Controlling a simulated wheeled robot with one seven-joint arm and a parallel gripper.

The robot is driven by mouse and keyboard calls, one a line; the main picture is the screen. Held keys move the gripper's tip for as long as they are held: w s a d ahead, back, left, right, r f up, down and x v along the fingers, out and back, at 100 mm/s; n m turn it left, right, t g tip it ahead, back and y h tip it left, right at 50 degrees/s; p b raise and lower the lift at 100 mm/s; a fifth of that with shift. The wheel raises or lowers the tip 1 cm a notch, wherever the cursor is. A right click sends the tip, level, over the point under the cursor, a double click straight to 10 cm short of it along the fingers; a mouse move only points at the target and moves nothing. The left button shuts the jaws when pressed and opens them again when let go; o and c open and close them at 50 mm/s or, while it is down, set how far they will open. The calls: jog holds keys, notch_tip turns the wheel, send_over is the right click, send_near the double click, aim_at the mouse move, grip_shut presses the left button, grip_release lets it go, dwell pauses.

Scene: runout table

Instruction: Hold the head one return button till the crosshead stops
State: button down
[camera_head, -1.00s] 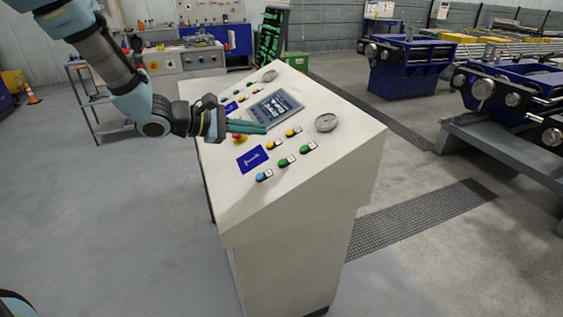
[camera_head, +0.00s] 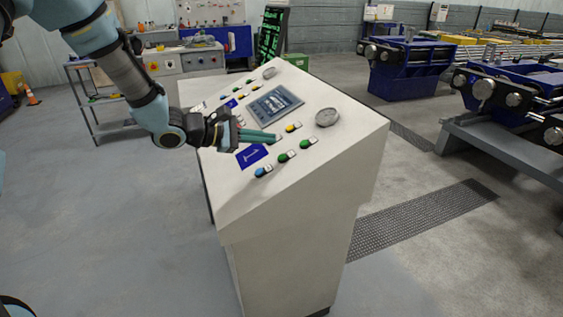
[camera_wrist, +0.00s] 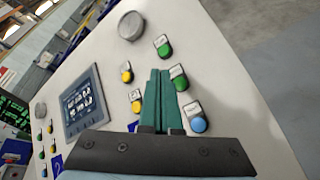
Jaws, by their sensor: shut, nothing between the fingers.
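My gripper (camera_head: 279,138) is shut and empty, its green fingers reaching over the near half of the console's sloped top. The wrist view also shows the fingers (camera_wrist: 160,74) side by side, tips between the green and yellow buttons. Near the blue plate (camera_head: 252,155) sit a blue button (camera_head: 262,171), two green buttons (camera_head: 285,157) (camera_head: 306,144) and a yellow button (camera_head: 292,128). In the wrist view the blue button (camera_wrist: 198,124) lies right of the fingers and two yellow ones (camera_wrist: 126,75) (camera_wrist: 136,105) left. Contact cannot be told; labels are unreadable. No crosshead can be made out.
Blue machines (camera_head: 405,65) stand at the right and back. A shelf cart (camera_head: 100,105) stands at the left. Open floor surrounds the console.

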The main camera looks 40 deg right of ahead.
aim_at(282, 157)
jog(key=shift+s+d+f+b, duration=0.15)
jog(key=shift+d+f+b, duration=0.2)
jog(key=shift+f+b, duration=0.4)
jog(key=shift+s+d+f+b, duration=0.15)
jog(key=shift+d+f+b, duration=0.15)
jog(key=shift+f+b, duration=0.4)
jog(key=shift+f, duration=0.15)
dwell(0.8)
jog(key=shift+d+f+b, duration=0.1)
jog(key=shift+f+b, duration=0.2)
jog(key=shift+b, duration=0.3)
